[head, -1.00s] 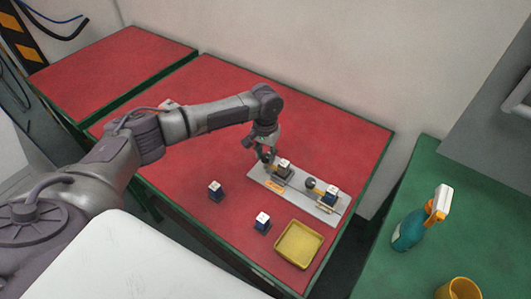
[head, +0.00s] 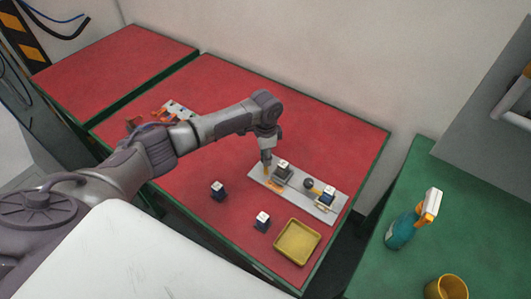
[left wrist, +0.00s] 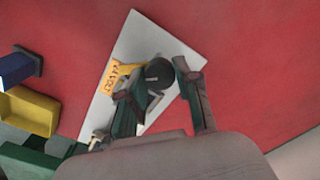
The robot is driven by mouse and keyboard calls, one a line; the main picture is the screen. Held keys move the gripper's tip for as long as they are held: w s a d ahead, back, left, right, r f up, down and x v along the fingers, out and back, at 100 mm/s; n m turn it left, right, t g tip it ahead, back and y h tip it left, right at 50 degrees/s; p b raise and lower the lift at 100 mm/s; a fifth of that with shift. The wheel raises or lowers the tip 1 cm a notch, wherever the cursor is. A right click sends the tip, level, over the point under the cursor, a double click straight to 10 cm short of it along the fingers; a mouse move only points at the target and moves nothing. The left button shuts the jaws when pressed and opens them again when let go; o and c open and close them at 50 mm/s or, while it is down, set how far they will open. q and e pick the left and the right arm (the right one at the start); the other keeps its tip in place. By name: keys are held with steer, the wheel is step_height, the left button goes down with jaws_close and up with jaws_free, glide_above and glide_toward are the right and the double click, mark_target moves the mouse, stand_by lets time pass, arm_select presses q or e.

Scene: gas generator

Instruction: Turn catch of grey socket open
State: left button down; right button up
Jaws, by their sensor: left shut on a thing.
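The pale base plate (head: 300,194) lies on the red table. The grey socket (head: 282,178) is on its left part, with a white-topped dark block (head: 283,165) in it. My left gripper (head: 266,170) points down at the plate's left end, beside this socket. In the left wrist view, its fingers (left wrist: 168,94) are around a dark round knob (left wrist: 158,72) with a yellow-orange arm, apparently the socket's catch. An orange label (left wrist: 112,77) lies beside it. The fingers hide part of the catch, so its exact angle is unclear. My right gripper is out of view.
A second socket (head: 326,203) with a block and its own dark knob (head: 308,184) is on the plate's right. A spray bottle (head: 402,228) is on the green table.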

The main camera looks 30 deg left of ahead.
arm_select(q)
steer(key=m, duration=0.3)
steer(key=shift+r+m, duration=0.1)
steer(key=shift+m, duration=2.1)
steer(key=c, duration=0.8)
jaws_free()
steer(key=shift+r, duration=0.1)
step_height(320, 180, up, 12)
